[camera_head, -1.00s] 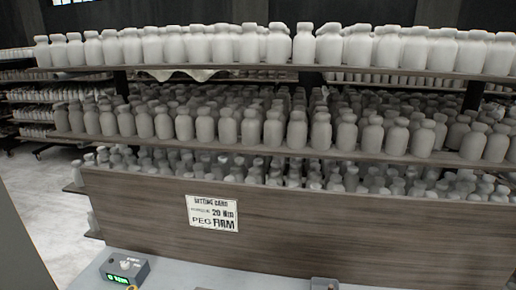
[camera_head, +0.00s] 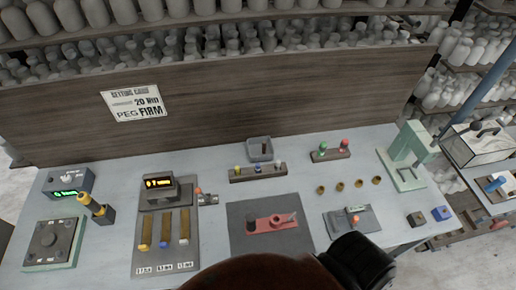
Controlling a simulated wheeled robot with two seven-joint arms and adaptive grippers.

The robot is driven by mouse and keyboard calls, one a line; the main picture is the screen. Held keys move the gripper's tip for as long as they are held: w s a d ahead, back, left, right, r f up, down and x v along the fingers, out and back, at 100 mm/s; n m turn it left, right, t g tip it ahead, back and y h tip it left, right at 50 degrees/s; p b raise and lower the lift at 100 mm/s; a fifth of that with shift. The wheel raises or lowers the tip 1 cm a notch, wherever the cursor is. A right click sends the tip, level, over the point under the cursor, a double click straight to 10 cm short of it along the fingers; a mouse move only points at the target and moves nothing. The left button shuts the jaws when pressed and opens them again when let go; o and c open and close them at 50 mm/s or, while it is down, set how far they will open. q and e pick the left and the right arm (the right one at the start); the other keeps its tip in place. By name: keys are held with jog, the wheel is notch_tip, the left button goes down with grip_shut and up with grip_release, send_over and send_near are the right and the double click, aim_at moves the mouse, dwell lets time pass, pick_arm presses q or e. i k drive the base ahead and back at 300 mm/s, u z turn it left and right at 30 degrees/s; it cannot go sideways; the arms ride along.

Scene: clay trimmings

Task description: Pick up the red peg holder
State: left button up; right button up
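A red holder-like piece (camera_head: 272,222) lies flat on a dark grey mat (camera_head: 240,240) near the middle of the workbench. It has a dark round part at its left end and a slim pointed part at its right. A dark wooden block (camera_head: 330,154) farther back on the right carries a red-topped peg (camera_head: 345,144) and a green-topped peg (camera_head: 323,147). Neither gripper's fingers show. A dark rounded part of my own body fills the bottom edge and hides the bench front there.
A board of gauges or pegs (camera_head: 143,262) and a green-edged plate (camera_head: 52,244) stand left. A pale green press (camera_head: 405,158) stands right. A low rack (camera_head: 257,172) and several brass rings lie between. A wooden panel (camera_head: 215,97) closes the back.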

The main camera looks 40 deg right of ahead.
aim_at(253, 227)
jog(key=z, duration=1.8)
